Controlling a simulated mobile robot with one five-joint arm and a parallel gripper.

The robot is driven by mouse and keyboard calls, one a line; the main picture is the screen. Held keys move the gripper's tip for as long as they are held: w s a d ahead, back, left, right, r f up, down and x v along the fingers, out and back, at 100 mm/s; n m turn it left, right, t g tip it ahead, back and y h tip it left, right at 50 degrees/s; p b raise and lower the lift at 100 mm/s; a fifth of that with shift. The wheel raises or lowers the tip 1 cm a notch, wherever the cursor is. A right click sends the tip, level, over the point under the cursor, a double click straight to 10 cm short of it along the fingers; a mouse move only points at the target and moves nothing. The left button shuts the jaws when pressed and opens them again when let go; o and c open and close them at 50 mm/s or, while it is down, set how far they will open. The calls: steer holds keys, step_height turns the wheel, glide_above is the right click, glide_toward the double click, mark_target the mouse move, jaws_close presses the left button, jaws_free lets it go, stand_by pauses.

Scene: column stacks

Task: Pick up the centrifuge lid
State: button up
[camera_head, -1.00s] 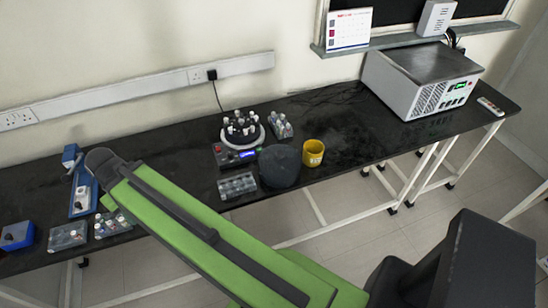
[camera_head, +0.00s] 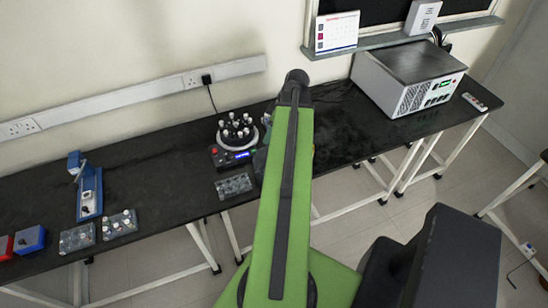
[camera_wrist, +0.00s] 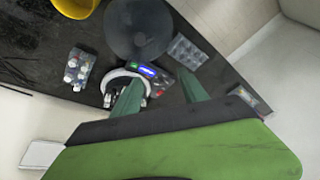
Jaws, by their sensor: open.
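The centrifuge lid, a dark grey round dome (camera_wrist: 139,28), lies on the black bench near the top middle of the wrist view. In the head view my green arm hides most of it. The centrifuge (camera_head: 234,140), with its ring of tubes and lit blue display, stands beside it; it also shows in the wrist view (camera_wrist: 148,72). My gripper (camera_wrist: 160,76) is open and empty, its two green fingers spread over the centrifuge in the picture. The lid appears beyond the fingertips, apart from them. The gripper is hidden in the head view.
A yellow cup (camera_wrist: 74,6) stands close to the lid. A clear tube rack (camera_wrist: 187,52) and a rack of capped tubes (camera_wrist: 78,68) flank the centrifuge. A large white box-shaped machine (camera_head: 408,78) stands at the bench's right. The bench between it and the arm looks clear.

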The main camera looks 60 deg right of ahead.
steer(key=s+d+r, duration=0.2)
steer(key=s+d, duration=0.2)
steer(key=s, duration=0.3)
steer(key=shift+t, duration=0.4)
steer(key=b+x, duration=0.3)
steer(key=x, duration=0.1)
steer(key=b+x, duration=0.8)
steer(key=shift+w+d+f, duration=0.1)
steer(key=shift+d+f, duration=0.2)
steer(key=shift+f, duration=0.1)
steer(key=shift+w+f, duration=0.15)
steer(key=b+x, duration=0.5)
steer(key=shift+d+f, duration=0.1)
steer(key=shift+d, duration=0.1)
steer(key=shift+w+r, duration=0.1)
steer(key=shift+r, duration=0.1)
steer(key=shift+c, duration=0.2)
jaws_close()
